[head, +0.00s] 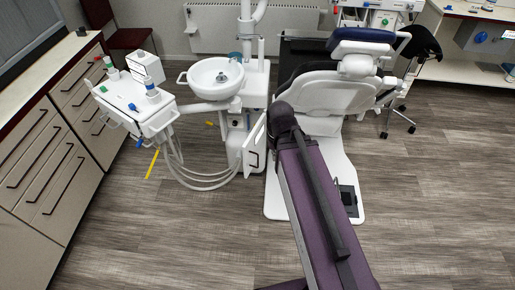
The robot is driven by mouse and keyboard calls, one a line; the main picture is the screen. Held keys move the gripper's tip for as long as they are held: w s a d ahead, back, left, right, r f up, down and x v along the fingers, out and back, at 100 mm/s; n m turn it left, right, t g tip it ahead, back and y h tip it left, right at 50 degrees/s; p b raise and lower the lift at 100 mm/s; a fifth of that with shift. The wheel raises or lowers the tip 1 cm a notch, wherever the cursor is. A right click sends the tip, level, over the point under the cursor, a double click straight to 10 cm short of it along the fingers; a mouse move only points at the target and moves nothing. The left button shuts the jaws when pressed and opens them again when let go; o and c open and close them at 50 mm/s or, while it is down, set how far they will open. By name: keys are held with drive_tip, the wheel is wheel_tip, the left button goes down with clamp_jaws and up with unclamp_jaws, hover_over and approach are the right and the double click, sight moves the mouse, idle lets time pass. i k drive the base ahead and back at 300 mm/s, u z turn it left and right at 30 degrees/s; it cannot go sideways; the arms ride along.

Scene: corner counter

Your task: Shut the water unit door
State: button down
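The white water unit (236,133) stands below the round white basin (213,78), left of the dental chair. Its door (255,148) is a narrow white panel with a dark handle-like mark. The door stands out at an angle from the front of the unit, so it is open. Part of the unit's inside shows to the left of the door. My purple arm reaches up from the bottom of the head view, and its dark rounded joint is just right of the door. My gripper is not visible.
White hoses (190,178) hang in loops from the instrument tray (135,100), left of the door. The dental chair (322,95) stands behind my arm on a white base (350,172). Drawer cabinets (45,150) line the left. The floor in front of the unit is clear.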

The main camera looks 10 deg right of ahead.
sight(252, 147)
drive_tip(key=u, duration=0.05)
drive_tip(key=i, duration=1)
